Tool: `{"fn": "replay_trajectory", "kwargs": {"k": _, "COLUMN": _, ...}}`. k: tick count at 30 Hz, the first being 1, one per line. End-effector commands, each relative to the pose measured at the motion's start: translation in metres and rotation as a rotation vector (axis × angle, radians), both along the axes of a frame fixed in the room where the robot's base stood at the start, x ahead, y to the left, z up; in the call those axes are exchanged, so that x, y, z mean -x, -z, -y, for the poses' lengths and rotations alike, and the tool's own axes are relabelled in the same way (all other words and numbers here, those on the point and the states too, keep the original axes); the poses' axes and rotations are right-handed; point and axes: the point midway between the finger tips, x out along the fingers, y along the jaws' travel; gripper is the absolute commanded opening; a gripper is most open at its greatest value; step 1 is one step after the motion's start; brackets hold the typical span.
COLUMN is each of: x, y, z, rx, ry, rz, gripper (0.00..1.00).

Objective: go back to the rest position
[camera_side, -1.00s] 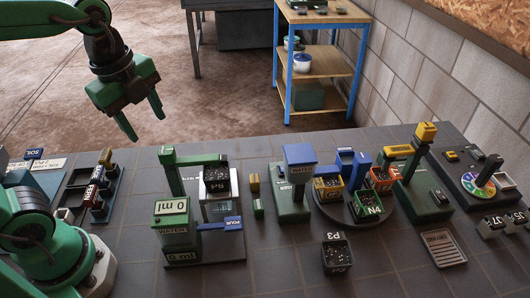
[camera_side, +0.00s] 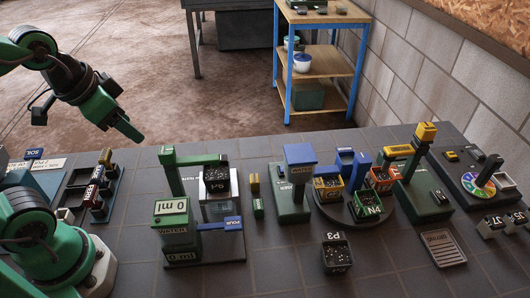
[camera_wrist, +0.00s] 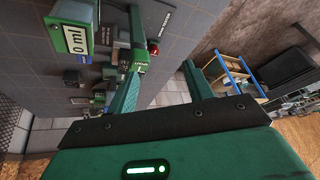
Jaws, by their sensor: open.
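My gripper (camera_side: 126,128) is raised over the open floor behind the table's back left edge, in the upper left of the side view. It is tilted, with its green fingers pointing down and to the right. One finger shows clearly there; the other is mostly hidden. In the wrist view, the two green fingers of my gripper (camera_wrist: 162,68) stand apart with nothing between them. The gripper touches nothing that I can see.
The tiled table (camera_side: 285,250) holds a green water station (camera_side: 178,225), a scale with a dark pot (camera_side: 216,180), a round carousel (camera_side: 350,210) with pots, a loose pot (camera_side: 337,255) and a colour wheel (camera_side: 478,187). A blue-legged shelf (camera_side: 320,65) stands behind. The air around my gripper is clear.

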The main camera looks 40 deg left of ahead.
Motion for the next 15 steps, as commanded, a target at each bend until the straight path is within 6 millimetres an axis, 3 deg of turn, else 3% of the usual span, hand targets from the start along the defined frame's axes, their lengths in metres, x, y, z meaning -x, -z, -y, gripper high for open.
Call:
{"fn": "replay_trajectory", "kwargs": {"k": 6, "x": 0.0030, "y": 0.0015, "z": -0.0029, "rx": 0.071, "ry": -0.153, "rz": 0.035, "gripper": 0.51}}
{"fn": "replay_trajectory", "kwargs": {"k": 15, "x": 0.0036, "y": 0.0020, "z": -0.0034, "rx": 0.086, "ry": -0.184, "rz": 0.040, "gripper": 0.51}}
